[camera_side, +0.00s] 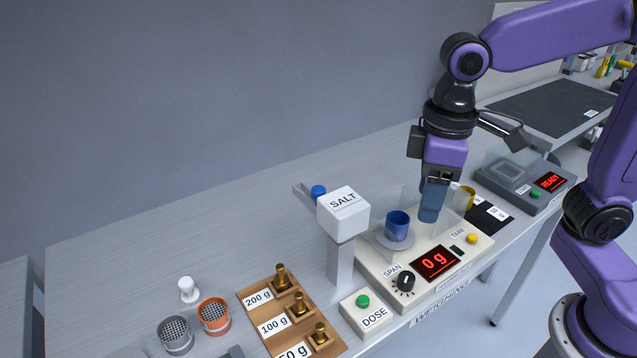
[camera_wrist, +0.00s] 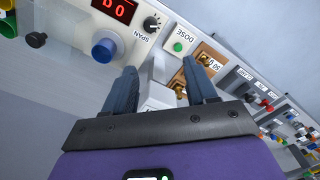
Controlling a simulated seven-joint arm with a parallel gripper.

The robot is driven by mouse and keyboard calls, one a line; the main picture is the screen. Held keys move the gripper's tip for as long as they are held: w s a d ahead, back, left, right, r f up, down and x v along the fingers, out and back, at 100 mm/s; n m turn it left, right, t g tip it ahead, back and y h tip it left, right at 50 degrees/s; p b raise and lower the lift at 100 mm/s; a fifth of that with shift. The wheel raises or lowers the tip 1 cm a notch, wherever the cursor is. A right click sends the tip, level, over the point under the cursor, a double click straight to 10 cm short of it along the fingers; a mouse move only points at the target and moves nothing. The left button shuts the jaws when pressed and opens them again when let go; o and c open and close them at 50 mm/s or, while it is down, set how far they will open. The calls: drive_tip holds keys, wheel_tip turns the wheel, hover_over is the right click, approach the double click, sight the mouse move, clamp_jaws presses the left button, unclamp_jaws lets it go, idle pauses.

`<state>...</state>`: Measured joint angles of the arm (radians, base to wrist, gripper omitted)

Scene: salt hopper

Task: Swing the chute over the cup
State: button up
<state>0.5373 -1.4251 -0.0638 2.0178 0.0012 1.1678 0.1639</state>
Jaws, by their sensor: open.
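The white hopper marked SALT (camera_side: 343,212) stands on a post left of the scale. Its grey chute (camera_side: 303,193) points to the back left, away from the cup, with a blue knob (camera_side: 318,191) beside it. The blue cup (camera_side: 397,226) stands upright on the scale's round pan (camera_side: 385,241); it also shows in the wrist view (camera_wrist: 104,47). My gripper (camera_side: 431,214) is open and empty, raised to the right of the cup. In the wrist view its two fingers (camera_wrist: 160,80) are apart, with a pale surface partly visible between them. I cannot make out the chute there.
The scale (camera_side: 455,262) reads 0 g and has clear upright panels around the pan. A DOSE box (camera_side: 366,314) and a wooden weight tray (camera_side: 262,318) lie in front. A yellow mug (camera_side: 467,195) is behind my gripper. The table's back left is clear.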

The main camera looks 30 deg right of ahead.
drive_tip(key=w+a+r+m, duration=0.2)
drive_tip(key=w, duration=0.3)
drive_tip(key=w+a+r+m, duration=0.1)
drive_tip(key=w+a+r, duration=0.2)
drive_tip(key=w, duration=0.2)
drive_tip(key=m, duration=0.5)
approach(318, 189)
wheel_tip(318, 189, down, 8)
drive_tip(key=shift+w+f, duration=0.1)
drive_tip(key=shift+f, duration=0.15)
clamp_jaws()
